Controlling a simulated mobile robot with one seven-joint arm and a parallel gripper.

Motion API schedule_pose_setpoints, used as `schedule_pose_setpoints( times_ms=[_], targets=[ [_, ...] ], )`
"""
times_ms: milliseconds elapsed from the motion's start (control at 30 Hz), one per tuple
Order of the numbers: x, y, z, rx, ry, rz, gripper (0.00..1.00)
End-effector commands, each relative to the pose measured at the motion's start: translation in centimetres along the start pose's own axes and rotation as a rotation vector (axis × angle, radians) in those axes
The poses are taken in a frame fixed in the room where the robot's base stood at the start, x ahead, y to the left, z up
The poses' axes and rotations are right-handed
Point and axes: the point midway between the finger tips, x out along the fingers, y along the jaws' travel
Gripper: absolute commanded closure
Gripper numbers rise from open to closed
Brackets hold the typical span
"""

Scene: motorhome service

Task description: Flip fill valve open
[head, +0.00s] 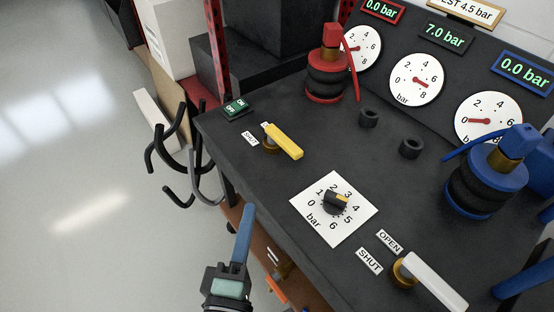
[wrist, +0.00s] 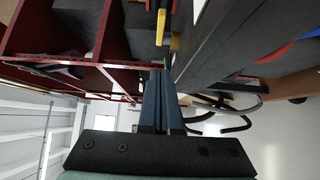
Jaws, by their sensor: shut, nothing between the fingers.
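Two lever valves stand on the dark bench (head: 225,135); no label reading "fill" is legible. The yellow lever (head: 285,142) runs from its brass pivot toward the lower right; a SHUT label (head: 250,139) lies left of it, and another label is mostly hidden. A yellow part, likely this lever, shows in the wrist view (wrist: 175,42). The white lever (head: 435,281) points to the lower right from its brass base, beside OPEN (head: 389,241) and SHUT (head: 369,261) labels. My gripper (head: 250,210) is shut and empty at the bench's front edge, apart from both levers; its fingers show in the wrist view (wrist: 160,73).
A pressure dial (head: 334,201) sits between the levers. A red coupling (head: 327,82) and a blue coupling (head: 488,180) stand toward the back, before round gauges (head: 417,79). Black hooks (head: 178,150) stick out at the bench's left end. Open floor lies left.

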Motion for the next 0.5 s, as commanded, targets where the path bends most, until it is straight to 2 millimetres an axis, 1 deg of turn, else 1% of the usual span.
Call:
schedule_pose_setpoints(
  times_ms=[267,367,500],
  targets=[
    [0.4,0.1,0.0,0.005,-0.001,0.002,1.0],
    [1.2,0.2,0.0,0.005,-0.001,0.003,1.0],
    [3.3,0.3,0.1,0.005,-0.003,0.005,1.0]
  ],
)
